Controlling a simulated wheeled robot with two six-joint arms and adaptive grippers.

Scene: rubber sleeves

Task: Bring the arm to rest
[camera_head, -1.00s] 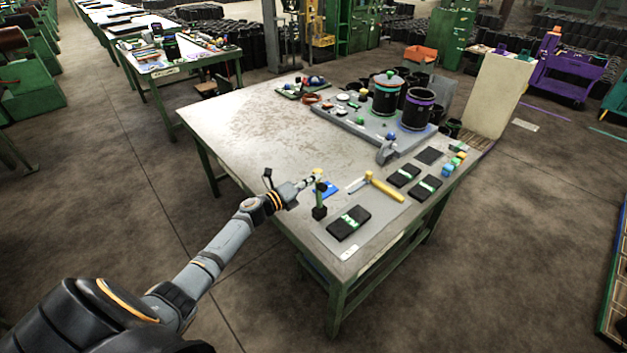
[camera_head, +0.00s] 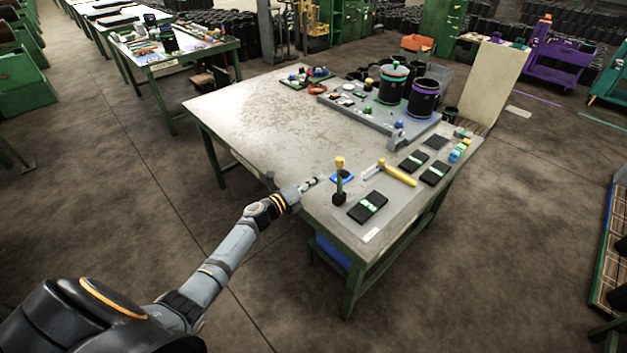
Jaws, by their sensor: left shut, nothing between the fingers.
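My left arm comes in from the lower left. Its gripper (camera_head: 311,184) is shut and empty at the near left edge of the green-legged table (camera_head: 238,126). It is just left of a small upright stand (camera_head: 339,186) with a yellow top and a dark base, and apart from it. My right gripper is not in view.
Near the stand are a blue piece with a dark round part (camera_head: 342,176), a yellow-handled hammer (camera_head: 397,174) and a black pad (camera_head: 368,207) with green marks. A grey tray (camera_head: 357,118) with dark pots stands at the back right. The table's left half is clear.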

